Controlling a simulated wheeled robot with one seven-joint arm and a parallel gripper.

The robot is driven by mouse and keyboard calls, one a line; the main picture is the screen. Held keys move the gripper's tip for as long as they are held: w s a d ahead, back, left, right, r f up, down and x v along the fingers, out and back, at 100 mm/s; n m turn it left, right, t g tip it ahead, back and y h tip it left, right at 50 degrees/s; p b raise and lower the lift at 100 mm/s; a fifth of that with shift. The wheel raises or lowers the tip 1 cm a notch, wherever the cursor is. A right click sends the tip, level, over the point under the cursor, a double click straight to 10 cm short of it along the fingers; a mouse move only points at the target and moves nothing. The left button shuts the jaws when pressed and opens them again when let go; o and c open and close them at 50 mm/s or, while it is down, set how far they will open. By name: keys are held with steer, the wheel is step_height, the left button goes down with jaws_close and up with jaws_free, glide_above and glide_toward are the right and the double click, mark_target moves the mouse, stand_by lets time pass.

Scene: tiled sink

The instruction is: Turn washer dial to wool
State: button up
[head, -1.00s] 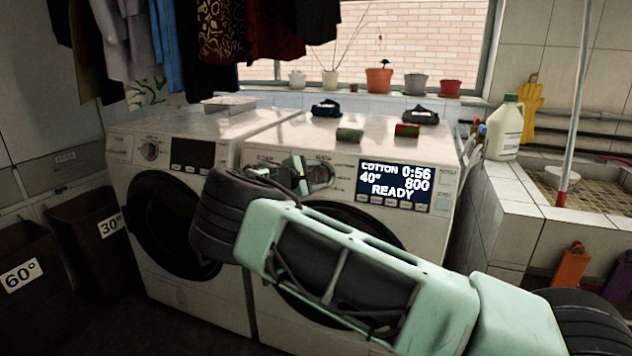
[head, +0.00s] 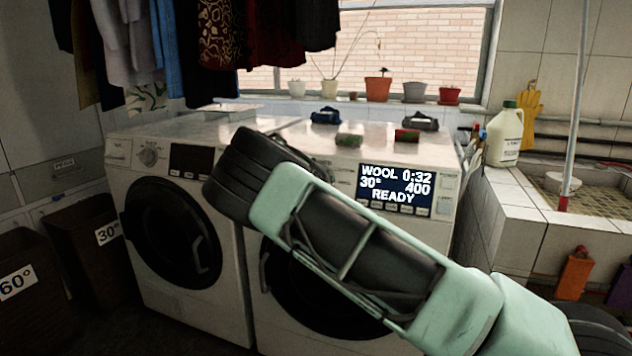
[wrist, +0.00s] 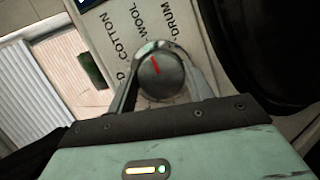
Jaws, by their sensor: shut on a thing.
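The right washer (head: 340,305) has a lit display (head: 396,190) that reads WOOL 0:32, 30°, 400, READY. Its round grey dial (wrist: 161,82) fills the middle of the wrist view, with a red pointer line on its face. The line points toward the WOOL label (wrist: 150,27), which lies between COTTON and DRUM. My gripper (wrist: 157,60) is shut on the dial, one finger on each side of it. In the head view my arm hides the dial and the fingers.
A second washer (head: 236,270) stands on the left. Two small green and red blocks (head: 348,140) (head: 407,136) and two dark folded items (head: 326,116) (head: 420,121) lie on the right washer's top. A detergent jug (head: 505,135) stands by the tiled sink (head: 600,200).

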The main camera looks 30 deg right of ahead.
steer(key=shift+f, duration=0.1)
stand_by(0.3)
steer(key=o, duration=1)
steer(key=shift+c, duration=0.2)
steer(key=shift+a, duration=0.1)
steer(key=v, duration=1.7)
steer(key=shift+a, duration=0.1)
